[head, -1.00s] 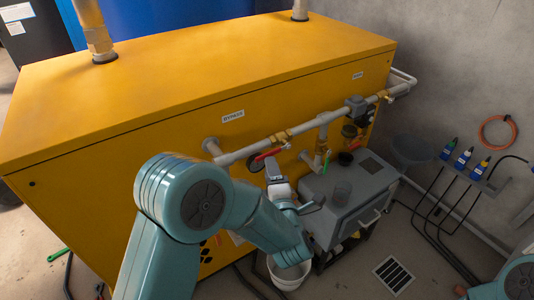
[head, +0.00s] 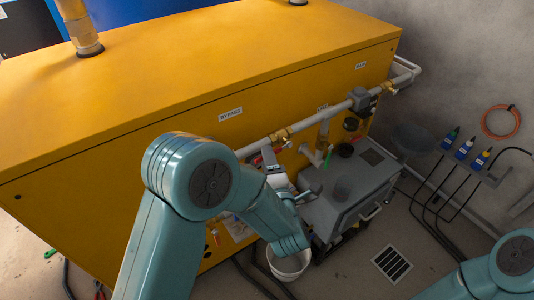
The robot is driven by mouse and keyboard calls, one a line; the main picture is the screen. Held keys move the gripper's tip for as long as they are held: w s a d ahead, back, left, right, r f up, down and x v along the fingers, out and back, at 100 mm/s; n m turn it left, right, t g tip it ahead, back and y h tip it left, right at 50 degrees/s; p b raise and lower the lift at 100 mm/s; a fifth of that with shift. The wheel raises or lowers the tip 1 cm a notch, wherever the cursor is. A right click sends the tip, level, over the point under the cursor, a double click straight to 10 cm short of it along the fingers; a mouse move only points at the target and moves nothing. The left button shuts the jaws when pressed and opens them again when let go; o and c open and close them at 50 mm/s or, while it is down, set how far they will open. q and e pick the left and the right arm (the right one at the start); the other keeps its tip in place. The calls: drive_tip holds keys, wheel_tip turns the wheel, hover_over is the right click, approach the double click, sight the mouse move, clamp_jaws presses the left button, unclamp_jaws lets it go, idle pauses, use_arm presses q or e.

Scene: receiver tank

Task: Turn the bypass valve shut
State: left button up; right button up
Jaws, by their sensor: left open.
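The bypass valve has a brass body (head: 281,137) on the grey pipe along the front of the yellow receiver tank housing, right of and below the BYPASS label (head: 230,114). Its red handle (head: 277,150) is partly hidden by my left gripper. My left gripper (head: 268,157) is open, with its fingertips at the handle. I cannot tell whether the fingers are around the handle or touching it. My left forearm covers the area to the left. My right arm shows only at the lower right, with its gripper out of view.
Below the pipe stand a grey box unit (head: 350,188) and a white bucket (head: 290,266). Another brass valve (head: 389,87) is farther right on the pipe. A small green handle (head: 328,160) hangs near the gripper. A bottle rack (head: 470,158) is on the right wall.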

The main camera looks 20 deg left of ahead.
use_arm(q)
drive_tip(key=shift+w+r, duration=0.1)
drive_tip(key=shift+w, duration=0.1)
use_arm(e)
drive_tip(key=shift+w+a+r, duration=0.15)
drive_tip(key=shift+w+a, duration=0.05)
drive_tip(key=shift+w, duration=0.25)
use_arm(q)
clamp_jaws()
drive_tip(key=shift+a, duration=0.1)
use_arm(e)
drive_tip(key=shift+s, duration=0.1)
drive_tip(key=shift+d, duration=0.1)
